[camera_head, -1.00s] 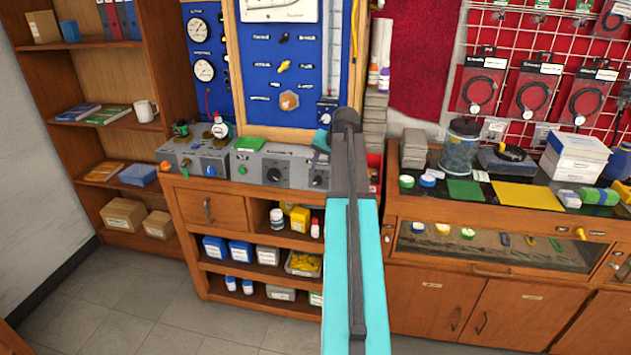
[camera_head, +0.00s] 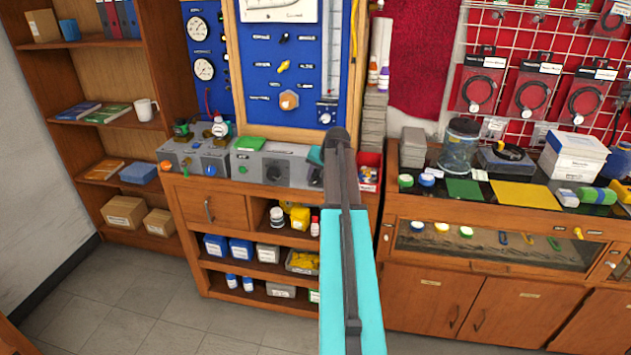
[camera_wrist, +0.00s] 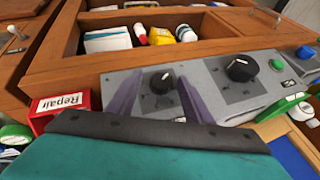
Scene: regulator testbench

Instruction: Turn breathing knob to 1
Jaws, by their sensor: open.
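A grey control box (camera_head: 250,168) stands on the wooden bench, with a larger black knob (camera_head: 274,174) on its front. In the wrist view the box shows a smaller black knob (camera_wrist: 160,83) with a white pointer line, and the larger black knob (camera_wrist: 240,68) to its right. I cannot read which is the breathing knob. My gripper (camera_wrist: 160,90) is open, its two fingers apart on either side of the smaller knob. I cannot tell whether they touch it.
A green button (camera_wrist: 277,65) and a blue button (camera_wrist: 305,52) lie right of the larger knob in the wrist view. A red box labelled "Repair" (camera_wrist: 62,103) stands close on the left. An open shelf (camera_head: 262,240) with bottles and boxes lies below the bench top.

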